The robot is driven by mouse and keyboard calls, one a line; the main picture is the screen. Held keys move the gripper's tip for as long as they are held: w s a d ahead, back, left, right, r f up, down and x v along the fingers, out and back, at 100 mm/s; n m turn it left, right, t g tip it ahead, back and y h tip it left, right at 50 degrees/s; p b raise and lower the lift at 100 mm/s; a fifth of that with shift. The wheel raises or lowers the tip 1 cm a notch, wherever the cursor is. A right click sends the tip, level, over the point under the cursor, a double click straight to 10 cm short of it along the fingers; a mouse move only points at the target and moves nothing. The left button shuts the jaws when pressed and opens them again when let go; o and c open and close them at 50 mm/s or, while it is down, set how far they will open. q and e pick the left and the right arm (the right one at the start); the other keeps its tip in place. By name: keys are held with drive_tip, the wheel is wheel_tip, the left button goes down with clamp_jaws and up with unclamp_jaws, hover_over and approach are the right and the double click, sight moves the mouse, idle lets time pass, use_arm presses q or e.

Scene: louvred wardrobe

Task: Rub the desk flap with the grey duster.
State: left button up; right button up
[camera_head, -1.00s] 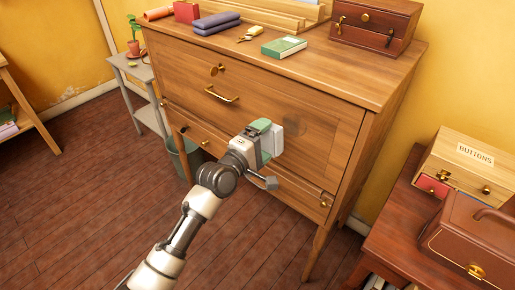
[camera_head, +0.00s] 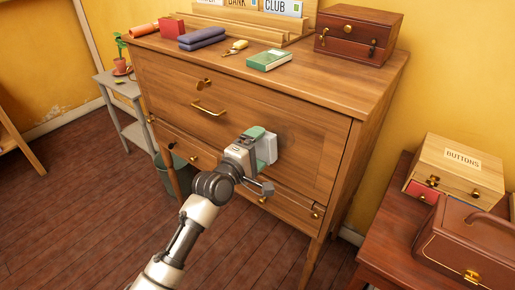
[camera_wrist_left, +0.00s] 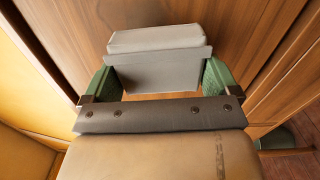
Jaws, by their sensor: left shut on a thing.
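The desk flap (camera_head: 180,92) is the shut, upright wooden front panel of the desk, with a brass handle and a brass keyhole plate. A faint darker patch shows on its right half, just beside the duster. My left gripper (camera_head: 258,147) has green fingers and is shut on the grey duster (camera_head: 269,149), in front of the flap's lower right part. In the left wrist view the duster (camera_wrist_left: 155,52) sits between the green fingers of the gripper (camera_wrist_left: 158,80), its pad towards the wood. I cannot tell whether the pad touches. My right gripper is out of view.
Folded cloths (camera_head: 203,38), a green book (camera_head: 269,59) and a dark red box (camera_head: 354,34) stand on the desk top. Drawers lie below the flap. A side table at right holds a buttons box (camera_head: 455,168) and a brown case (camera_head: 468,243). A bin (camera_head: 172,178) stands at left.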

sight(269, 152)
use_arm(q)
drive_tip(key=shift+b+x, duration=0.3)
drive_tip(key=shift+x, duration=0.7)
drive_tip(key=shift+s+d+r+p, duration=0.2)
drive_tip(key=shift+s+d+p, duration=0.45)
drive_tip(key=shift+p, duration=0.25)
drive_tip(key=shift+s+d+p, duration=0.4)
drive_tip(key=shift+d+p, duration=0.15)
drive_tip(key=shift+d, duration=0.1)
drive_tip(key=shift+s+d+f, duration=0.15)
drive_tip(key=shift+s+d, duration=0.1)
drive_tip(key=shift+d, duration=0.1)
